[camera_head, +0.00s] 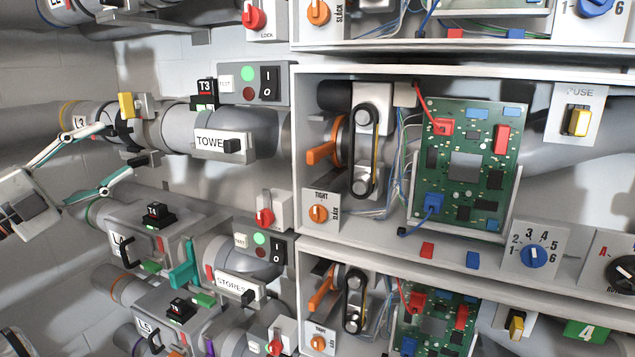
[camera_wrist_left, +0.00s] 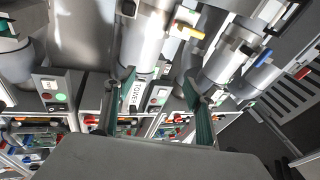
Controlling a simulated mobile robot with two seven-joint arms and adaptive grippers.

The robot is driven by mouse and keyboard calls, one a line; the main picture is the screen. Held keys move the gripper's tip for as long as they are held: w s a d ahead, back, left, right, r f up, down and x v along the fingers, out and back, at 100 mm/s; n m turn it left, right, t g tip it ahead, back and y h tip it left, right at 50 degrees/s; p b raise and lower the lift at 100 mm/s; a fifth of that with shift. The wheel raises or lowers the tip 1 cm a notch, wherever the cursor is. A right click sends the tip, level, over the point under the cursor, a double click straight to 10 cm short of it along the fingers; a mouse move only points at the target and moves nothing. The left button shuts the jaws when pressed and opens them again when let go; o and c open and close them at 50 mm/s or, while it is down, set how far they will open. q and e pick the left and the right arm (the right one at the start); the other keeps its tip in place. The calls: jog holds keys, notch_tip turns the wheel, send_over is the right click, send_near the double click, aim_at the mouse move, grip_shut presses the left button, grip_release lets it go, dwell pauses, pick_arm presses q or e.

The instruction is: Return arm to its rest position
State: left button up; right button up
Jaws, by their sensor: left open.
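My left gripper (camera_head: 116,150) comes in from the left edge of the head view. Its two slim white and teal fingers are spread apart with nothing between them. They appear in front of the grey tube marked L3 (camera_head: 90,118), near the tube section with the TOWER label (camera_head: 220,143); I cannot tell the exact gap. In the left wrist view the two teal fingers of the left gripper (camera_wrist_left: 158,78) also stand apart and empty, with the TOWER label (camera_wrist_left: 135,94) showing between them. My right gripper does not show in either view.
A yellow handle (camera_head: 127,105) sticks up on the L3 tube. Below are a grey box with a black handle (camera_head: 122,250) and a teal lever (camera_head: 185,265). An open cabinet with a green circuit board (camera_head: 465,165) and an orange lever (camera_head: 320,153) fills the right.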

pick_arm(q)
jog(key=s+a+f+n+t+y, duration=0.1)
jog(key=s+a+f+n+y, duration=0.1)
jog(key=f+n+y, duration=0.8)
jog(key=s+a+f+n+y, duration=0.25)
jog(key=f+n+y, duration=0.4)
jog(key=f, duration=0.75)
jog(key=s+d+f+n+g+y, duration=0.1)
jog(key=s+f+g, duration=0.35)
jog(key=f, duration=0.45)
jog(key=s+d+f+g, duration=0.25)
jog(key=s+f, duration=0.35)
jog(key=f, duration=0.3)
jog(key=s+d+f+m+g+h, duration=0.1)
jog(key=s+d+f+g, duration=0.2)
jog(key=s+f, duration=0.2)
jog(key=s+d+f+g+h, duration=0.1)
jog(key=s+d+f+g, duration=0.15)
jog(key=s+f, duration=0.3)
jog(key=w+d+f+n+t+h, duration=0.2)
jog(key=d+f+h, duration=0.5)
jog(key=d+f, duration=0.6)
jog(key=d+t, duration=0.1)
jog(key=d, duration=0.1)
jog(key=shift+d+t, duration=0.35)
jog(key=shift+d, duration=0.05)
